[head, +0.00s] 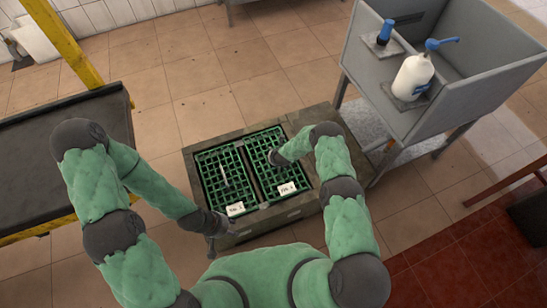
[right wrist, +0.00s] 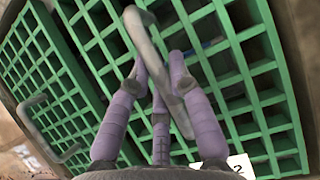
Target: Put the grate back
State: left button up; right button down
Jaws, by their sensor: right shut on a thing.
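Two green grates lie side by side on a low grey-brown box: the left grate (head: 209,191) and the right grate (head: 290,182). A grey handle (head: 225,176) stands on the left grate. My right gripper (head: 275,158) is over the right grate. In the right wrist view its fingers (right wrist: 160,85) are closed around the grey bar handle (right wrist: 146,38) of that grate (right wrist: 235,60). I cannot tell whether this grate sits fully flat. My left gripper (head: 213,246) hangs by the box's near left corner, away from both grates; its finger opening is unclear.
White labels lie at the near ends of the left (head: 235,209) and right (head: 287,189) grates. A grey sink stand (head: 450,100) with a white pump bottle (head: 412,77) stands at the right. A dark table (head: 60,140) with yellow posts is at the left. Tiled floor beyond the box is clear.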

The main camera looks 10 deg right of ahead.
jog(key=shift+w+f, duration=0.15)
jog(key=shift+f, duration=0.15)
jog(key=c, duration=1.1)
grip_release()
jog(key=shift+f, duration=0.1)
jog(key=shift+c, duration=0.2)
